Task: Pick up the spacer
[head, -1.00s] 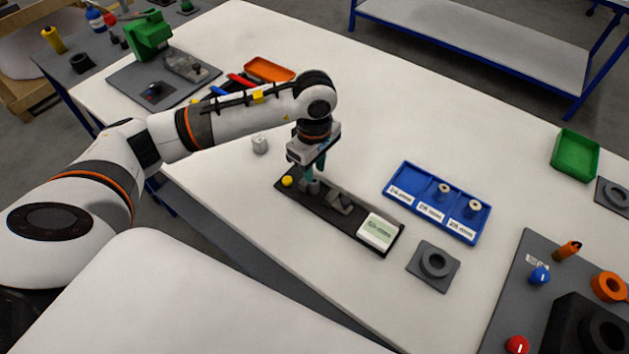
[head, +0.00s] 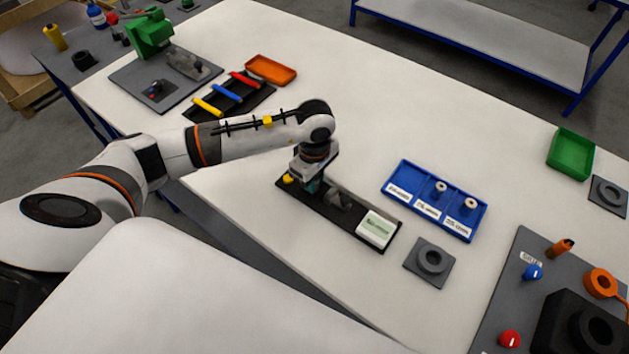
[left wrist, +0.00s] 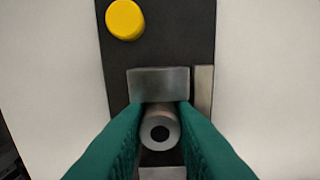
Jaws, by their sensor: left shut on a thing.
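The spacer (left wrist: 160,115), a grey cylinder with a dark round hole, sits on the black fixture strip (head: 318,206) beside grey metal blocks. My left gripper (head: 313,186) is down at the left part of this strip and hides the spacer in the head view. In the left wrist view its green fingers (left wrist: 160,130) are shut on the spacer from both sides. The spacer still appears down among the blocks; I cannot tell whether it touches the strip. My right gripper is not in view.
A yellow button (head: 288,179) and a white-green display (head: 376,229) are at the strip's ends. A blue tray (head: 402,170) holds two pale spools. A grey ring block (head: 431,261) lies to the right.

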